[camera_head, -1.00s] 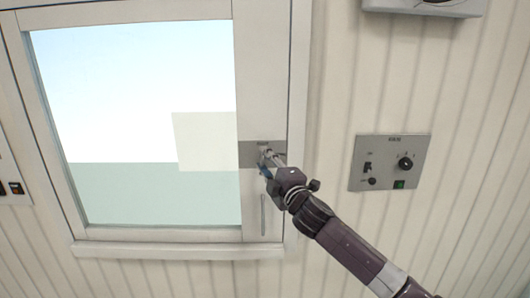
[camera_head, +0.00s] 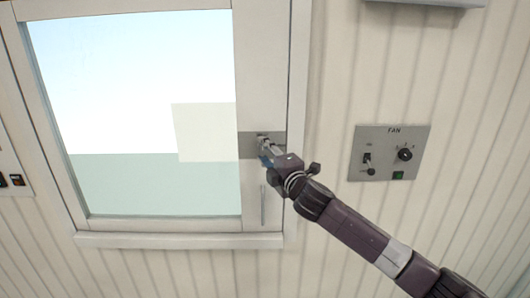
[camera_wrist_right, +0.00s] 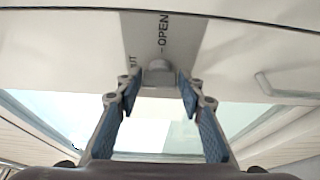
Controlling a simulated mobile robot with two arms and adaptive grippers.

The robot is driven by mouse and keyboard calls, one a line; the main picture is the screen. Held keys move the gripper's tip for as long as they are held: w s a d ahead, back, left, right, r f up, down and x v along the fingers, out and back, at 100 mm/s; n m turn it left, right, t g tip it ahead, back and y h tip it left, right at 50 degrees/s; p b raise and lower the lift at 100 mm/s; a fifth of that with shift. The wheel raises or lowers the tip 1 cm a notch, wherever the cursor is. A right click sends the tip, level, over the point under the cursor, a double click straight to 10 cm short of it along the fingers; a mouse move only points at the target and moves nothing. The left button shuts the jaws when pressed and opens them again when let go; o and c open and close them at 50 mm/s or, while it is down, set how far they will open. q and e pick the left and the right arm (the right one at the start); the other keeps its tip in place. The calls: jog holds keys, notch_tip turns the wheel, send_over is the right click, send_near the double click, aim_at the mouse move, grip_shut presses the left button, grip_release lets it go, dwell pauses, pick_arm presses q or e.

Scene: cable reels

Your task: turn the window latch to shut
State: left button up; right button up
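The window latch is a grey knob (camera_wrist_right: 158,68) on a metal plate (camera_head: 246,146) on the right side of the window frame. The wrist view shows the plate (camera_wrist_right: 160,28) with the word OPEN and part of another word ending in UT. My right gripper (camera_wrist_right: 158,88) is open, with its blue-padded fingers on either side of the knob. I cannot tell whether they touch it. In the head view my right gripper (camera_head: 264,150) reaches the plate and hides most of the latch. My left gripper is not in view.
A vertical handle (camera_head: 263,206) sits on the frame below the plate. A FAN panel (camera_head: 388,153) with a switch and a knob is on the wall to the right. Another panel (camera_head: 12,180) shows at the left edge. The window glass (camera_head: 130,90) fills the upper left.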

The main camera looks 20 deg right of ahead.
jog(key=shift+o, duration=1.3)
jog(key=s+d, duration=0.1)
jog(key=s, duration=1.1)
jog(key=shift+d, duration=0.15)
jog(key=shift+w, duration=0.1)
